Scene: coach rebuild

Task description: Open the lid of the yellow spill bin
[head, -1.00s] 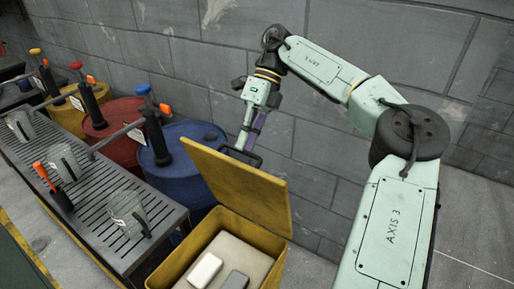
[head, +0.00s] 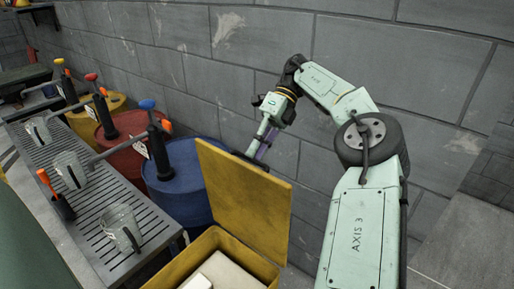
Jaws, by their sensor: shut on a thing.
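The yellow spill bin (head: 258,262) stands at the bottom middle of the head view, with its lid (head: 243,200) raised to about upright. A pale pad and a white block (head: 197,283) show inside the bin. My gripper (head: 253,158) is behind the lid's top edge, shut on the dark handle of the lid. The lid partly hides the fingertips and the handle.
A blue drum (head: 180,185), a red drum (head: 120,150) and a yellow drum stand left of the bin. A slatted bench (head: 70,215) with clear jugs (head: 120,228) is further left. A grey block wall (head: 240,80) runs close behind my arm.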

